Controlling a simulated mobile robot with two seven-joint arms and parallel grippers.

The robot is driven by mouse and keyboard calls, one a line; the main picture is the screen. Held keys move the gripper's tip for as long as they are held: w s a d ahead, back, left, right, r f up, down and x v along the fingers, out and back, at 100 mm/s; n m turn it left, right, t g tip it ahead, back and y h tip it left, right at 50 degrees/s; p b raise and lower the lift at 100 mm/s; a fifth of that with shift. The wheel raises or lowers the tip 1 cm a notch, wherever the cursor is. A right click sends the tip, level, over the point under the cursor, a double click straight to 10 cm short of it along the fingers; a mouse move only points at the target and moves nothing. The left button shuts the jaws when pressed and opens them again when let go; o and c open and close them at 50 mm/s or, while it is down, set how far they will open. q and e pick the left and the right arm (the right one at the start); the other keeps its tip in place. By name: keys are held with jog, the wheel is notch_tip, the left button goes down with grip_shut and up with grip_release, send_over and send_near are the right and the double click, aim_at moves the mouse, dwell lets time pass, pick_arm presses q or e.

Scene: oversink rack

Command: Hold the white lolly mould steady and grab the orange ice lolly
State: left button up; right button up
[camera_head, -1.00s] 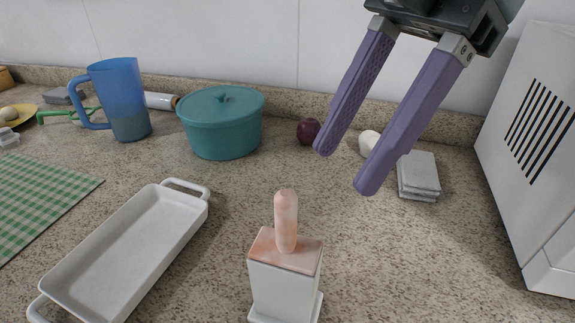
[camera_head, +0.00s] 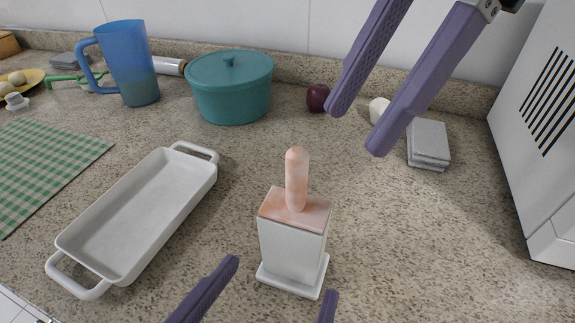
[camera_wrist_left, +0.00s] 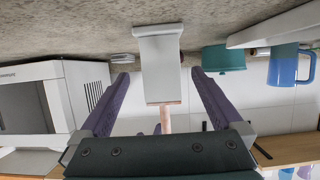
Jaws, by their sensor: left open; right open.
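The white lolly mould (camera_head: 292,245) stands upright on the speckled counter, on a square base. The orange ice lolly (camera_head: 296,180) fills its top, with a rounded pale-orange handle sticking straight up. My left gripper (camera_head: 282,278) is open at the bottom of the head view, with one fingertip left of the mould and one right. The left wrist view, upside down, shows the mould (camera_wrist_left: 162,68) centred between the spread fingers, apart from both, and the handle (camera_wrist_left: 166,118). My right gripper (camera_head: 355,128) is open and empty, above the counter, up and right of the lolly.
A white baking dish (camera_head: 140,215) lies left of the mould. Behind are a teal pot (camera_head: 230,90), a blue jug (camera_head: 130,65), a purple onion (camera_head: 318,97) and stacked grey coasters (camera_head: 428,142). A white appliance (camera_head: 545,130) stands at right. Counter right of the mould is clear.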

aim_at(288, 259)
pick_arm(q)
jog(key=x, duration=0.7)
jog(key=shift+w+f, duration=0.1)
jog(key=shift+w, duration=0.1)
jog(key=shift+c, duration=0.2)
jog(key=c, duration=1.3)
jog(key=shift+c, duration=0.2)
